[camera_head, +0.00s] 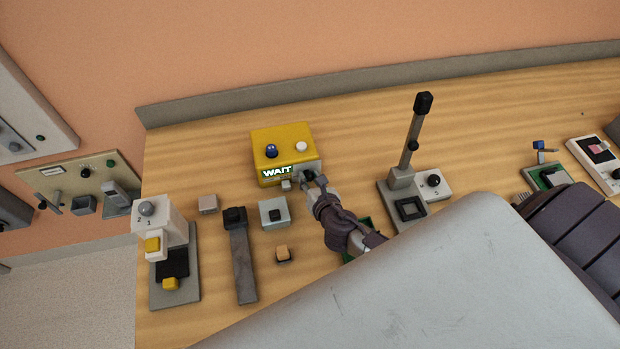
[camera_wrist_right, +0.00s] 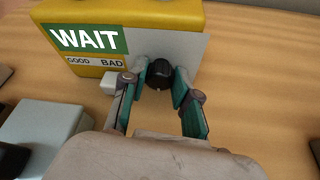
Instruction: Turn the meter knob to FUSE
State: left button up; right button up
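The meter is a yellow box (camera_head: 284,139) at the back of the bench, with a lit WAIT display (camera_head: 277,172), a blue button and a white button on top. Its black knob (camera_head: 308,175) sits on the grey front panel, right of the display. In the right wrist view, the knob (camera_wrist_right: 160,73) is between my right gripper's fingertips (camera_wrist_right: 160,84), one on each side and very close. I cannot tell whether they press on it. My right gripper (camera_head: 313,182) hides part of the knob in the head view. No FUSE marking is readable. My left gripper is not in view.
A grey block with a dark button (camera_head: 274,212) and a long grey bar (camera_head: 241,265) lie left of my right arm. A tall lever stand (camera_head: 401,180) rises to the right. A white press-like device (camera_head: 163,228) stands at the left edge.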

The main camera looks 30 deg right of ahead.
grip_shut()
jog(key=shift+d+f+m+t+y+b, duration=0.1)
jog(key=shift+f+m+t+y+b, duration=0.25)
jog(key=shift+m+b, duration=0.6)
jog(key=m+y+b, duration=0.1)
jog(key=m+b, duration=0.1)
jog(key=b, duration=0.1)
jog(key=m+t+y+b, duration=0.1)
jog(key=m+b, duration=0.1)
jog(key=b, duration=0.2)
jog(key=shift+s+d+f+t+y, duration=0.1)
jog(key=shift+f+t+y, duration=0.05)
jog(key=shift+t+y, duration=0.1)
jog(key=shift+r+m+t+y+b, duration=0.15)
jog(key=shift+m+t+b, duration=0.1)
jog(key=shift+m+b, duration=0.6)
jog(key=shift+r+m+t+y+b, duration=0.2)
jog(key=shift+m+b, duration=0.4)
jog(key=shift+b, duration=0.45)
jog(key=shift+f, duration=0.15)
